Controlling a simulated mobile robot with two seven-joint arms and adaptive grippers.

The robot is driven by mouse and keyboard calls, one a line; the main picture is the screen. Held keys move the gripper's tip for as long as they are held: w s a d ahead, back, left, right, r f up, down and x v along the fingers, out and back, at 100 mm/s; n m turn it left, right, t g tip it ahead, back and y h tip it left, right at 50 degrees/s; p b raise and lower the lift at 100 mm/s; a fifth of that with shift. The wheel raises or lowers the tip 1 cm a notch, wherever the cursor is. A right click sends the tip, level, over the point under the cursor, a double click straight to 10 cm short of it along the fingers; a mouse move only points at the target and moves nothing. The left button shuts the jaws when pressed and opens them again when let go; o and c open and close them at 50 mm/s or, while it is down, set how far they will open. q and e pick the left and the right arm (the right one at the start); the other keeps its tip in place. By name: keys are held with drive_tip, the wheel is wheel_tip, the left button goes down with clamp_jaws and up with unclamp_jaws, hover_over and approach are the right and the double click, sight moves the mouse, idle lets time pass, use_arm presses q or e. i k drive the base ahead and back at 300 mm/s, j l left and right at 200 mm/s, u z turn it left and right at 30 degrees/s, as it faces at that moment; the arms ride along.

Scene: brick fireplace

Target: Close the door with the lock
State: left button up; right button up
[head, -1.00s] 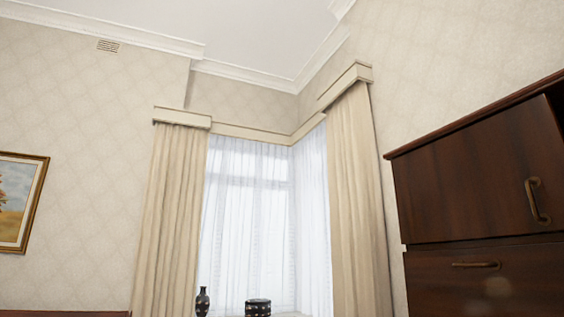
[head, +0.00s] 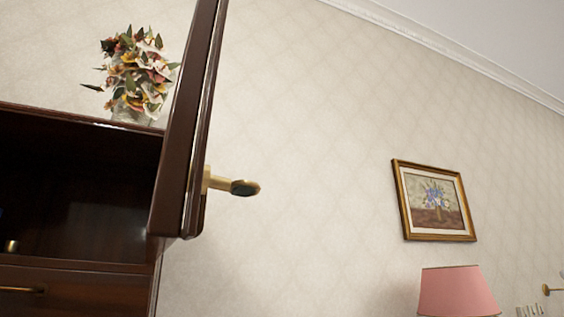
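A dark wood cabinet door (head: 186,130) stands open in the head view, seen nearly edge-on. A brass lock piece with a dark rounded end (head: 232,186) sticks out to the right from the door near its lower end. The dark wood cabinet (head: 80,122) is at the left, with its open compartment (head: 100,190) showing. A small brass-coloured object sits low inside at the left. Neither of my grippers is in view.
A flower arrangement (head: 136,72) stands on top of the cabinet. A drawer with a brass handle (head: 22,290) is below the compartment. A framed picture (head: 435,201) hangs on the wall, and a pink lampshade (head: 457,291) is below it. No obstacle shows right of the lock.

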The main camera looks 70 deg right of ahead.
sight(166, 215)
drive_tip(key=k+l+z, duration=0.15)
drive_tip(key=z, duration=0.35)
drive_tip(key=l+z, duration=0.45)
drive_tip(key=k+j, duration=0.05)
